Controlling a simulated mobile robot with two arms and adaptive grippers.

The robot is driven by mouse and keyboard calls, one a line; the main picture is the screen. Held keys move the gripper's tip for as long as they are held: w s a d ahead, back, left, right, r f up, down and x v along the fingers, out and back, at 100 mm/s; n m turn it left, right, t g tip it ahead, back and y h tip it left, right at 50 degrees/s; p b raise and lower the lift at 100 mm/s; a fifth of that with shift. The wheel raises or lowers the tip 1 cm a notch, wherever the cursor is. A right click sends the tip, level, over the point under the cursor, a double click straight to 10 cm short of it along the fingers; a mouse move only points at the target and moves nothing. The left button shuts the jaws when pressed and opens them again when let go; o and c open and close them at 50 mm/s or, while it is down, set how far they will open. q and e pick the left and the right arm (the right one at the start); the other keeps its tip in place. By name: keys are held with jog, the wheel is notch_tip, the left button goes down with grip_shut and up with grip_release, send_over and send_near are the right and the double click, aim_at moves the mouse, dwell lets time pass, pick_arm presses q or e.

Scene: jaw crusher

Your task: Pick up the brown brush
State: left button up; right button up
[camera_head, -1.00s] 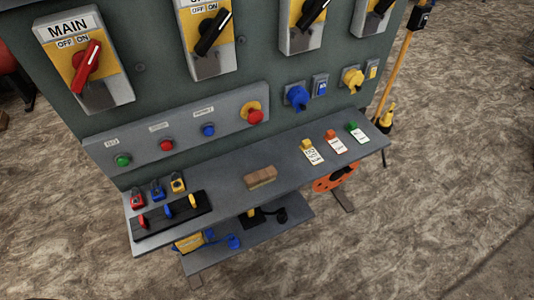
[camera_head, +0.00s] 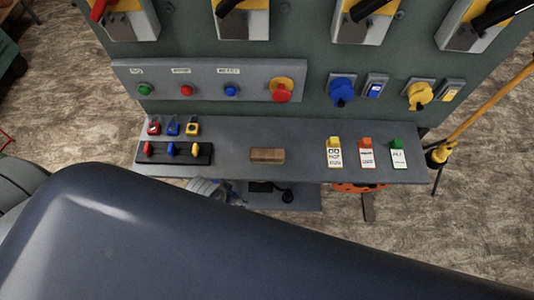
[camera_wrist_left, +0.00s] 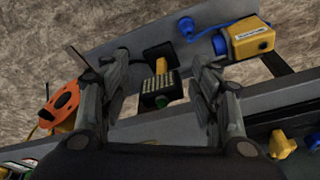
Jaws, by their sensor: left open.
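The brown brush (camera_head: 267,155), a small wooden block, lies on the grey upper shelf (camera_head: 225,140), near its front edge and right of the black rack. I cannot make it out in the left wrist view. My left gripper (camera_wrist_left: 160,62) shows there with its two fingers spread apart. Nothing is held between them. A black dotted block with a yellow part (camera_wrist_left: 158,93) shows beyond the gap. In the head view my dark arm covers the lower part, and I cannot clearly see the gripper. My right gripper is not in view.
A black rack (camera_head: 174,153) with coloured padlocks stands on the shelf's left. Yellow, red and green tags (camera_head: 366,153) lie to the right. The panel (camera_head: 320,62) with switches rises behind. A lower shelf holds a yellow box (camera_wrist_left: 247,40) and blue cable (camera_wrist_left: 220,43).

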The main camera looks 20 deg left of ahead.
pick_arm(q)
jog(key=w+d+r+m+t+h, duration=0.1)
jog(key=w+d+r, duration=0.2)
jog(key=r, duration=0.7)
jog(key=w+d+r+m+h, duration=0.4)
jog(key=w+d+m, duration=0.35)
jog(key=d, duration=0.35)
jog(key=m+g+y, duration=0.1)
jog(key=m+g, duration=0.2)
jog(key=m, duration=0.1)
send_near(267, 153)
jog(key=shift+s+d+r+p, duration=0.1)
jog(key=shift+d+p, duration=0.2)
jog(key=shift+p, duration=0.1)
jog(key=shift+f, duration=0.25)
jog(key=x, duration=0.4)
jog(key=shift+w+f+p, duration=0.2)
jog(key=shift+f+p, duration=0.1)
jog(key=shift+p, duration=0.1)
jog(key=shift+d+f, duration=0.2)
jog(key=shift+f, duration=0.25)
jog(key=shift+p+x, duration=0.85)
jog(key=shift+x, duration=1.5)
jog(key=shift+a, duration=0.15)
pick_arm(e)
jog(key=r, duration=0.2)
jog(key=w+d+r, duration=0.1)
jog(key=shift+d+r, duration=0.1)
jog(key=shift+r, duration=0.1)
